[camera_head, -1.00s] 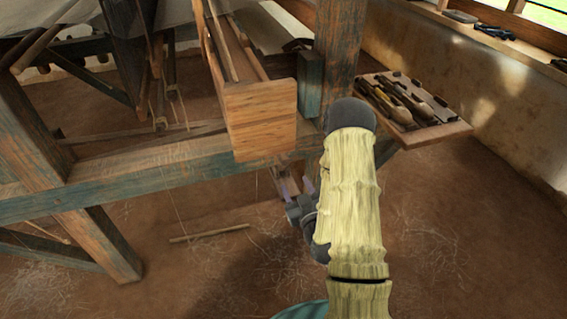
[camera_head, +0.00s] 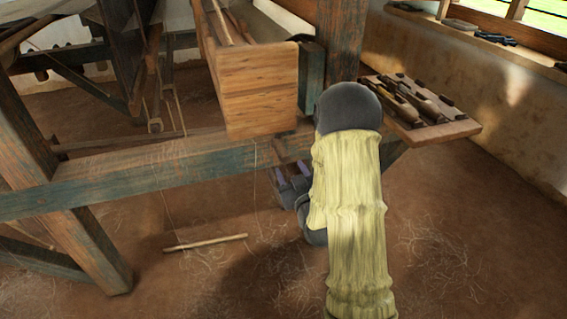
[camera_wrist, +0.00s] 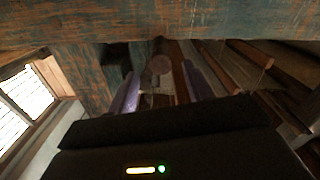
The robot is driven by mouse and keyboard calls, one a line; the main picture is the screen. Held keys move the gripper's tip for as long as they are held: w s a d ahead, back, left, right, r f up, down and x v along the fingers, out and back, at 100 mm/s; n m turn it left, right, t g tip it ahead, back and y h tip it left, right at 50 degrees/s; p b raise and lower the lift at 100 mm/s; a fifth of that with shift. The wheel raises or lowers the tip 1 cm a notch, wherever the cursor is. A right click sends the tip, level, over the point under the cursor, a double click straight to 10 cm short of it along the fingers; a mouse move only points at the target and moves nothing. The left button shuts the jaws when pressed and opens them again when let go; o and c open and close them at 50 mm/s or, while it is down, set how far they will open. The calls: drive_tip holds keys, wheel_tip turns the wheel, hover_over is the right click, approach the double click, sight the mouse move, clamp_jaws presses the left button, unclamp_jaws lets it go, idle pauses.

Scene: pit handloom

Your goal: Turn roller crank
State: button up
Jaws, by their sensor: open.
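The handloom's worn blue-brown beam (camera_head: 150,170) crosses the head view, with a wooden box-like end (camera_head: 262,95) above it. My gripper (camera_head: 290,187) is just below the beam, partly hidden by my arm. In the wrist view my gripper (camera_wrist: 160,92) has its two purple fingers apart, with nothing clearly held between them. A small round brownish part (camera_wrist: 159,65) shows beyond and between the fingertips; it may be part of the roller crank, but I cannot tell. No crank handle is clear in the head view. The beam crosses the top of the wrist view.
A tool board (camera_head: 445,131) with several wooden tools juts out at the right, close to my arm. A loom post (camera_head: 341,45) stands behind my arm. A thin stick (camera_head: 205,243) lies on the earthen floor, which is open at lower right.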

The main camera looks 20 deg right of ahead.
sight(283, 156)
drive_tip(key=w, duration=0.7)
drive_tip(key=shift+w+b, duration=0.2)
drive_tip(key=shift+b, duration=0.15)
clamp_jaws()
